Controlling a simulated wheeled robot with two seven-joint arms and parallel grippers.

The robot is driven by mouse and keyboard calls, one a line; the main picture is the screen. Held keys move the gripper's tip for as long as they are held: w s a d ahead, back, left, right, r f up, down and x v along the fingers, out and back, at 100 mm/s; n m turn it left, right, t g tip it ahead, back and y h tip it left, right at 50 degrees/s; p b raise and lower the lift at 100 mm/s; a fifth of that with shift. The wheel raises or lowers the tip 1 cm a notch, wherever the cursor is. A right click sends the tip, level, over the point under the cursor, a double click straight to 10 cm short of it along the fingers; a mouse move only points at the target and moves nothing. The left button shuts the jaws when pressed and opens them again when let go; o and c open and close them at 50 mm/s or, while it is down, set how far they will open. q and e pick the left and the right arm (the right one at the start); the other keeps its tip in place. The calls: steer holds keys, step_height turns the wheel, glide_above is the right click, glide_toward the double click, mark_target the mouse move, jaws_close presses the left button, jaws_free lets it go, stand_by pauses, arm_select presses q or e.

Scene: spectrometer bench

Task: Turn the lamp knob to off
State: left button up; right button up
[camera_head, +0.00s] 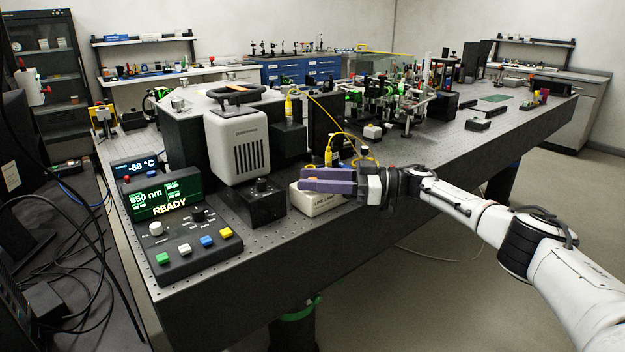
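A white box with a label that seems to read "LINE LAMP" (318,207) sits near the front edge of the perforated optical bench. My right gripper (304,181), with purple fingers, reaches in from the right over the top of this box. Its fingers point left and cover most of the box's top. The lamp knob is not visible and may be hidden behind the fingers. I cannot tell whether the fingers touch the box or how far apart they are. My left gripper is not in view.
Left of the lamp box stands a black box with a dark knob (262,185). Further left is a control console (190,258) with coloured buttons and a "READY" display. A yellow cable (341,134) runs behind the gripper.

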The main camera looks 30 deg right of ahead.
steer(key=v, duration=1)
steer(key=shift+b, duration=0.45)
